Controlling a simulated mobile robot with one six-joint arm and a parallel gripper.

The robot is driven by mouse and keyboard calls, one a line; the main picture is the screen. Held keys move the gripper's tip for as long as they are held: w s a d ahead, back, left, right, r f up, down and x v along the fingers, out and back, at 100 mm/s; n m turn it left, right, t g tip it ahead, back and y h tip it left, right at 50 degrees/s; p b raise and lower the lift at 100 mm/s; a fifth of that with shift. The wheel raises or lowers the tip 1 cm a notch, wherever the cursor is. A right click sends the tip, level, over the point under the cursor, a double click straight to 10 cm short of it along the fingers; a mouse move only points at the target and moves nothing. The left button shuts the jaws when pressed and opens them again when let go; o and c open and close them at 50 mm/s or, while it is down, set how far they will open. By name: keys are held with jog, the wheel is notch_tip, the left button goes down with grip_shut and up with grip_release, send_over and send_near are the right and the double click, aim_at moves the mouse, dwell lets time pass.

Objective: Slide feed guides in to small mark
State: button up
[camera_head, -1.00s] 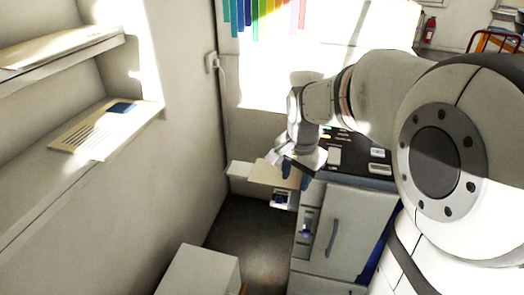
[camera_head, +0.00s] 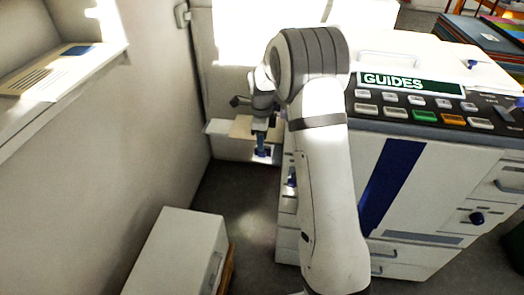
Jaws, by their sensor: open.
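A pale feed tray (camera_head: 222,143) juts from the left side of the copier-like machine (camera_head: 400,200). Tan paper (camera_head: 241,127) lies on the tray. A blue feed guide (camera_head: 261,143) stands at the tray's right part. My gripper (camera_head: 262,118) is open, pointing down just above this guide; the picture does not show whether it touches. My arm hides the tray's right end and part of the machine's near side. A second guide and the small mark cannot be made out.
The machine's top has a green "GUIDES" display (camera_head: 411,84) and several buttons. A white cabinet (camera_head: 178,250) stands on the floor at the lower left, with clear dark floor beside it. A wall shelf (camera_head: 75,75) is at the left.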

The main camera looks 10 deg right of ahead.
aim_at(262, 154)
notch_tip(262, 154, down, 5)
jog(key=shift+f, duration=0.1)
dwell(0.3)
jog(key=shift+s, duration=0.1)
grip_shut()
